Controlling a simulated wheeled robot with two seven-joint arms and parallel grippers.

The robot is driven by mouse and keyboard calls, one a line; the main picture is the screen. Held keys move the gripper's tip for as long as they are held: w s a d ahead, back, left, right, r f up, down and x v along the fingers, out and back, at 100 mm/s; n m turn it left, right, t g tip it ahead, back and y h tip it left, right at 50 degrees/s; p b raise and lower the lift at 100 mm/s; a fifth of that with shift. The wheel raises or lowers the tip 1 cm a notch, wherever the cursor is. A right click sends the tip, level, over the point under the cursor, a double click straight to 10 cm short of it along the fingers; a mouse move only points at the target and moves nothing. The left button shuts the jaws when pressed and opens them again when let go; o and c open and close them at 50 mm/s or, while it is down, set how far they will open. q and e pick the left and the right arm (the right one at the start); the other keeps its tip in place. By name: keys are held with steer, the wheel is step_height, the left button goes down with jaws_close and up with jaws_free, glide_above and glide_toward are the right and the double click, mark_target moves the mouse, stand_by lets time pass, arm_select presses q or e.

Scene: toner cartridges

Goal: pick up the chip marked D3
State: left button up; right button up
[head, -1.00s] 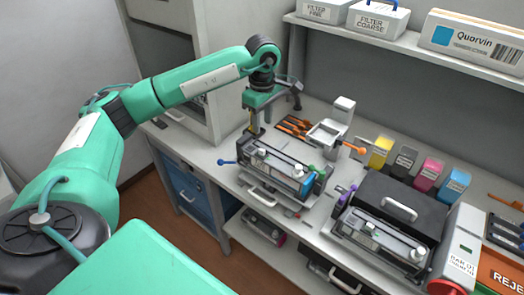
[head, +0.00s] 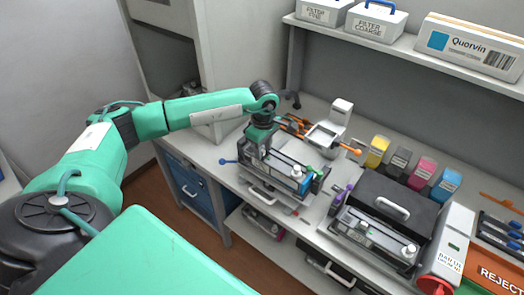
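My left arm reaches in from the left, and my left gripper (head: 262,154) points down at the left part of a cartridge fixture (head: 288,184) on the bench. The gripper looks to be at or just above the top of the grey cartridge there. Its fingertips are small and dark against the fixture, so I cannot tell whether they are open or shut. No marking D3 can be read, and I cannot make out the chip. My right gripper is not in view.
A white stand with a tray (head: 327,136) and orange-handled tools stand behind the fixture. Yellow, black, magenta and blue toner bottles (head: 447,184) line the back. A black unit with a white handle (head: 392,209) is to the right, by an orange REJECT bin (head: 495,273).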

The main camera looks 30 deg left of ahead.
arm_select(q)
jaws_close()
steer(key=shift+r, duration=0.1)
